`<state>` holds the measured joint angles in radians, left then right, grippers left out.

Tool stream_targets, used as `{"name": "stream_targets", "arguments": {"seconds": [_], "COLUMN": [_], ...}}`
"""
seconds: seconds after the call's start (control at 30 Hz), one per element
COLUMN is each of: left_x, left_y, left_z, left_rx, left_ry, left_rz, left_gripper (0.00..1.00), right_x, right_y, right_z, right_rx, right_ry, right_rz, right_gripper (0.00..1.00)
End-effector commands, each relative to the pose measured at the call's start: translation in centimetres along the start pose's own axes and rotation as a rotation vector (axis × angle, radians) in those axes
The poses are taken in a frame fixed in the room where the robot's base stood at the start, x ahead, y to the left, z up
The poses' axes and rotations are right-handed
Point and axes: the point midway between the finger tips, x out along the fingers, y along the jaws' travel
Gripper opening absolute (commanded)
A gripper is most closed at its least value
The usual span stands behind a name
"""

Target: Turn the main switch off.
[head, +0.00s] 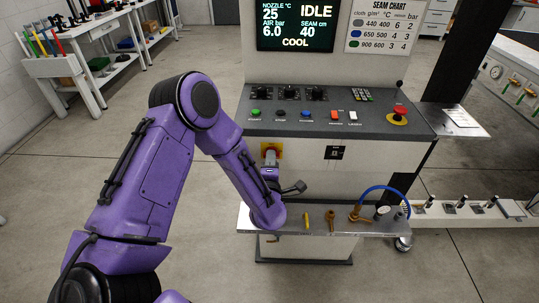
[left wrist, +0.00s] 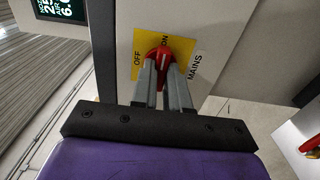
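The main switch is a red rotary knob (left wrist: 163,53) on a yellow plate (left wrist: 181,50) marked OFF and ON, with MAINS beside it. Its white line points toward ON. In the head view the yellow plate (head: 278,148) shows on the front of the welder, partly hidden by my gripper. My left gripper (left wrist: 163,72) is at the knob, with one finger on each side, and looks shut on it. In the head view the left gripper (head: 270,158) reaches the plate from below. My right gripper is not in view.
The console (head: 330,117) above has coloured buttons and a red emergency stop (head: 399,112). A metal shelf (head: 345,226) with small brass tools and a blue hose (head: 382,189) juts out below. The display (head: 296,25) reads IDLE and COOL. Open floor lies to the left.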

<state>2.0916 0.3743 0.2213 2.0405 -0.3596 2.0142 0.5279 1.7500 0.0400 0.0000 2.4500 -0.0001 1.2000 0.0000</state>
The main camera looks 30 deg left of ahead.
Motion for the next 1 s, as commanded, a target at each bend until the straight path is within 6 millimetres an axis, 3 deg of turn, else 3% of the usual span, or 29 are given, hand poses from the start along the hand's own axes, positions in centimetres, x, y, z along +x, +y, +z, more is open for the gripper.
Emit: {"name": "stream_targets", "arguments": {"seconds": [0.13,0.6,1.0], "left_x": [0.0,0.0,0.0], "left_y": [-0.2,-0.3,-0.2], "left_z": [0.0,0.0,-0.1], "left_rx": [-0.049,-0.549,-0.858], "left_ry": [0.001,0.001,0.001], "left_rz": [-0.001,0.0,0.001], "left_gripper": [0.0,0.0,0.0], "right_x": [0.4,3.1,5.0], "right_y": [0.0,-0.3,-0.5], "right_z": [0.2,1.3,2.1], "right_rx": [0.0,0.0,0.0], "right_ry": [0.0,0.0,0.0], "right_rz": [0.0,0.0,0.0], "right_gripper": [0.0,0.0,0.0]}}
